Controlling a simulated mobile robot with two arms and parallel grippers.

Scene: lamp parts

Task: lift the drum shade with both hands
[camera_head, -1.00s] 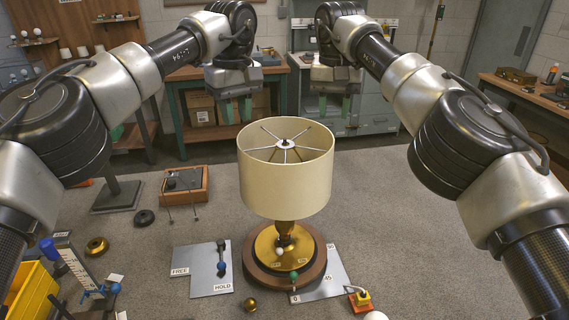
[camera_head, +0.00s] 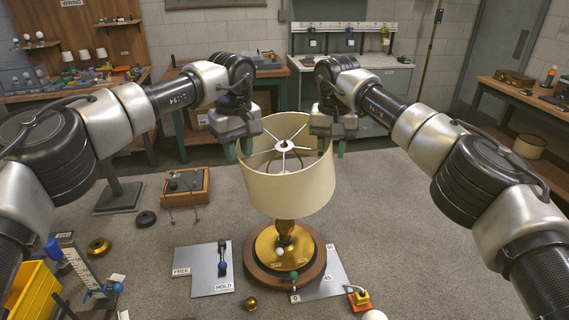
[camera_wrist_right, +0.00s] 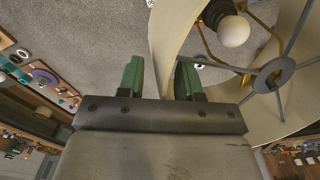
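The cream drum shade (camera_head: 288,192) sits over the brass lamp stem and round wooden base (camera_head: 262,279), open top up. Its white spokes and hub (camera_head: 285,146) show inside. My left gripper (camera_head: 239,149) is at the left side of its top rim, fingers apart. My right gripper (camera_head: 331,147) is at the right side of the rim. In the right wrist view my right gripper (camera_wrist_right: 160,80) is open, with the shade wall (camera_wrist_right: 163,42) passing between its green fingers. Whether the fingers touch the wall I cannot tell. A white bulb (camera_wrist_right: 234,31) shows inside the shade.
A grey plate marked FREE and HOLD (camera_head: 205,270) lies left of the base, and another plate (camera_head: 325,275) lies partly under it. A brass ball (camera_head: 250,303), a wooden box (camera_head: 186,187) and a yellow bin (camera_head: 34,293) are nearby. Bare tabletop lies right of the lamp.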

